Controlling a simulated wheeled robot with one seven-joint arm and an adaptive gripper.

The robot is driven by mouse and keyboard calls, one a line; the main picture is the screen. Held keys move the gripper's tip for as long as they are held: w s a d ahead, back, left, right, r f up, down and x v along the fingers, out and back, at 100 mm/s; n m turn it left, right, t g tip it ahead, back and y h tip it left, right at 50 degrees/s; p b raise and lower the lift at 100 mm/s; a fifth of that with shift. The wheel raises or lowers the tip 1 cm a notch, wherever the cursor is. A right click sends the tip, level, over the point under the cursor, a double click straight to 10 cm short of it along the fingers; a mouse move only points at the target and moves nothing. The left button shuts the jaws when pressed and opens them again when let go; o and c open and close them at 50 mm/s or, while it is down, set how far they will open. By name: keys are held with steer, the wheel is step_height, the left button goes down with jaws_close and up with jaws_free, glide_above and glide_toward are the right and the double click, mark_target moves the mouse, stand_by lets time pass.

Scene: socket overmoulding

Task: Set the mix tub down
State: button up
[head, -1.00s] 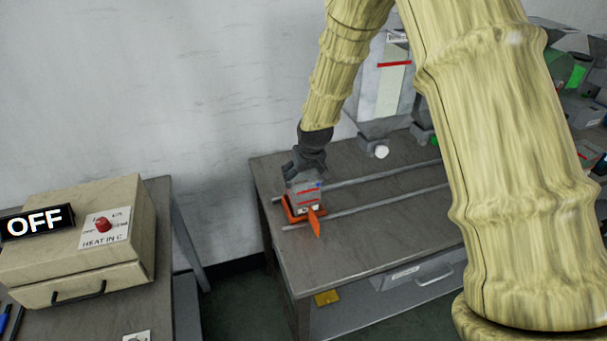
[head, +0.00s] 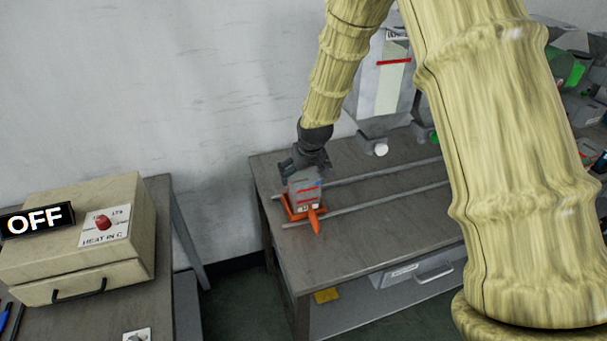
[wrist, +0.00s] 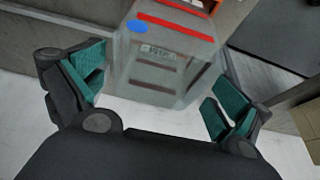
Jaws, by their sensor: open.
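The mix tub (head: 304,193) is a grey, see-through box with red bands and a blue spot. In the head view it stands upright on an orange base (head: 291,212) at the left end of the rails on the bench. My gripper (head: 306,165) is just above and behind the tub. In the wrist view the mix tub (wrist: 168,65) sits between my gripper's (wrist: 160,95) spread green-padded fingers, with gaps showing on both sides. The underside contact with the base is hard to see.
Two rails (head: 385,197) run right along the bench (head: 350,248). An orange pointed lever (head: 314,222) sticks out in front of the tub. A grey hopper (head: 382,95) stands at the back. A beige heater box (head: 75,235) with an OFF sign is on the left table.

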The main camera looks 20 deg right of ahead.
steer(key=b+v, duration=0.2)
steer(key=v, duration=0.9)
steer(key=shift+s+r, duration=0.15)
steer(key=shift+r, duration=0.25)
